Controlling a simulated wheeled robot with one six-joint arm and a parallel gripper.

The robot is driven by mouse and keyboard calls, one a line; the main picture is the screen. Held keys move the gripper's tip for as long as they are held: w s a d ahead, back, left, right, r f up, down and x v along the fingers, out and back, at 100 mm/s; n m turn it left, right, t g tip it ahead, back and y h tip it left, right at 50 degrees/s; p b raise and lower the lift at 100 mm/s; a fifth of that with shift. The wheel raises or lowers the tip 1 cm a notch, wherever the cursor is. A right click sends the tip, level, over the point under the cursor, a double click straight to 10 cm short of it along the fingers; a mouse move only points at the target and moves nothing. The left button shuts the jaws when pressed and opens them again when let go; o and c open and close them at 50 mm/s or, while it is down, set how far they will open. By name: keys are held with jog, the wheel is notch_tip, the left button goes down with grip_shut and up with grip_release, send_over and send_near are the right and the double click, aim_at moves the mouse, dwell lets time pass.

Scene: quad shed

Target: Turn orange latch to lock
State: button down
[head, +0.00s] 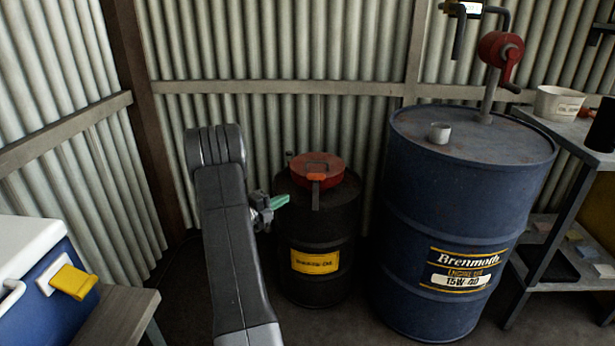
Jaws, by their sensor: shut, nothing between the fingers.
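My gripper (284,200), with green fingertips, is shut and empty. Part of the drum's left side is hidden behind my gripper and arm. I cannot tell the depth between fingertips and latch.
A large blue oil drum (400,240) with a red hand pump (500,52) stands close on the right. A shelf (570,130) holds a white tub (558,104). A blue and white cooler (40,285) with a yellow latch (72,282) sits left. Corrugated walls close off the back.

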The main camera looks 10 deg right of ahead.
jog(key=shift+w+a, duration=0.1)
jog(key=shift+w, duration=0.1)
jog(key=b, duration=0.1)
send_near(315, 177)
jog(key=s+d, duration=0.1)
jog(key=d, duration=0.3)
jog(key=shift+w+d+f+b, duration=0.1)
jog(key=shift+w+d+b, duration=0.15)
jog(key=shift+w, duration=0.65)
jog(key=shift+w+d+f+b, duration=0.1)
jog(key=shift+w+d+b, duration=0.15)
jog(key=shift+w, duration=0.7)
jog(key=shift+a, duration=0.1)
